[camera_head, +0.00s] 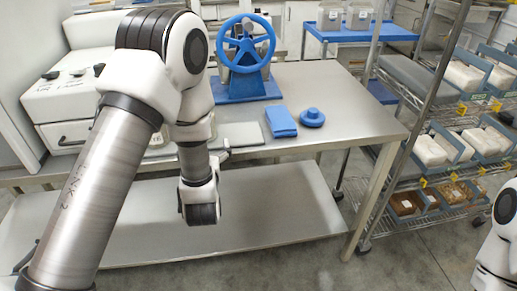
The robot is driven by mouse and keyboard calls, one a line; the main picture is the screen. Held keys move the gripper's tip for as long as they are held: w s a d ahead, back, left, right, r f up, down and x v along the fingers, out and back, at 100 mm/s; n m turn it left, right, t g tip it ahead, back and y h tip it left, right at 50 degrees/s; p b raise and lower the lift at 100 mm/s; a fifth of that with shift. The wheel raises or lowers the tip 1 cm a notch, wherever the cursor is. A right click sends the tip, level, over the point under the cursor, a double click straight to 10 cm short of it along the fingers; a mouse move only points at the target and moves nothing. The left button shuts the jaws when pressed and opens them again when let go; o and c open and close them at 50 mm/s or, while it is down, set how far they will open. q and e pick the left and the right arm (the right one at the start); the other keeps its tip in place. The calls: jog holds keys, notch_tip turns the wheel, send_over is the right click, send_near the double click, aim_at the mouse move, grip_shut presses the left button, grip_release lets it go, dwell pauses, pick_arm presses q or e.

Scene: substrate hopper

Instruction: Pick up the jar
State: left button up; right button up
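Two clear jars with whitish labels, a left jar (330,17) and a right jar (359,17), stand side by side on a blue-topped cart at the top of the head view. I cannot tell which one is the task's jar. My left arm comes in from the left, bends high and hangs down in front of the steel table. Its gripper is mostly hidden behind the wrist; a small grey part sticks out beside it, and its fingers cannot be made out. The jars are well beyond this arm. Only a piece of my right arm shows at the lower right edge; its gripper is outside the view.
The steel table (330,105) holds a blue handwheel device (246,50), a folded blue cloth (281,122) and a blue round knob-like piece (312,118). The blue cart (385,33) stands behind it. A wire shelf rack (470,100) with boxes stands at right.

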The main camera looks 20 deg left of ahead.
pick_arm(q)
jog(key=w+a, duration=0.1)
jog(key=w+a+r, duration=0.1)
jog(key=shift+a+n, duration=0.3)
jog(key=shift+a, duration=0.05)
jog(key=x, duration=0.4)
jog(key=p+x, duration=0.1)
jog(key=shift+w+d+r, duration=0.1)
jog(key=shift+w, duration=0.4)
jog(key=c, duration=1.4)
pick_arm(e)
jog(key=shift+a+r, duration=0.15)
jog(key=shift+a, duration=0.3)
